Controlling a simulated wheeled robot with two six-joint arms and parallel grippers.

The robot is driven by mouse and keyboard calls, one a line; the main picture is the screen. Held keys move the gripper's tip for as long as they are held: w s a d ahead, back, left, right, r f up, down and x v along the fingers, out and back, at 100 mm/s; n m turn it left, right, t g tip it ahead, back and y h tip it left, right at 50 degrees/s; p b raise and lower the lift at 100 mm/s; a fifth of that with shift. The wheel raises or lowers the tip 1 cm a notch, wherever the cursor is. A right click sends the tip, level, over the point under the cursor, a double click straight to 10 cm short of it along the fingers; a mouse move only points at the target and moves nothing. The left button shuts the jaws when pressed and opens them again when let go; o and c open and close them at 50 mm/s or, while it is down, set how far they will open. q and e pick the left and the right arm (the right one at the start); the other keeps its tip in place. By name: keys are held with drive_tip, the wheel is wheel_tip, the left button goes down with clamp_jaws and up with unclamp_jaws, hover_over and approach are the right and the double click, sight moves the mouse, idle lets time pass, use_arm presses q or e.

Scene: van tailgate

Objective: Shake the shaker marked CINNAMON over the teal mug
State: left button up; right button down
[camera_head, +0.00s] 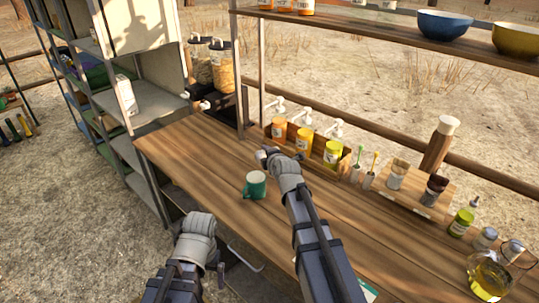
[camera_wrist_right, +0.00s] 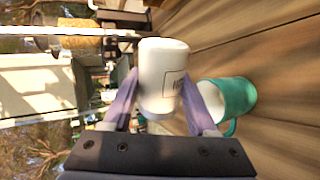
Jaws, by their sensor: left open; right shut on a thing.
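My right gripper (camera_wrist_right: 163,98) is shut on a white shaker (camera_wrist_right: 165,72), with one finger on each side of it. Only part of the dark lettering on its label shows, so I cannot read the full word. In the head view my right gripper (camera_head: 268,155) is above the table, just beyond the teal mug, and mostly hides the shaker. The teal mug (camera_head: 256,187) stands upright on the table; it also shows beside the shaker in the right wrist view (camera_wrist_right: 238,97). My left gripper (camera_head: 197,226) is open near the table's front edge, its fingertips not clear.
A wooden table (camera_head: 190,150) has free room left of the mug. A wooden box (camera_head: 318,168) holds orange and yellow pump bottles at the back. Jars on a wooden board (camera_head: 405,195) and an oil jug (camera_head: 488,277) stand right. A shelf (camera_head: 390,38) holds bowls above.

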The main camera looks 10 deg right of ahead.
drive_tip(key=shift+a+n+h, duration=0.2)
drive_tip(key=shift+n+h, duration=0.6)
drive_tip(key=shift+n, duration=0.3)
drive_tip(key=shift+r+n+h+b, duration=0.15)
drive_tip(key=shift+n+h+b, duration=0.35)
drive_tip(key=shift+n, duration=0.1)
drive_tip(key=shift+t, duration=0.3)
drive_tip(key=shift+r, duration=0.15)
wheel_tip(320, 180, up, 5)
drive_tip(key=p, duration=0.5)
drive_tip(key=shift+f, duration=0.2)
wheel_tip(320, 180, down, 5)
drive_tip(key=b, duration=0.5)
drive_tip(key=shift+f, duration=0.1)
drive_tip(key=shift+r, duration=0.2)
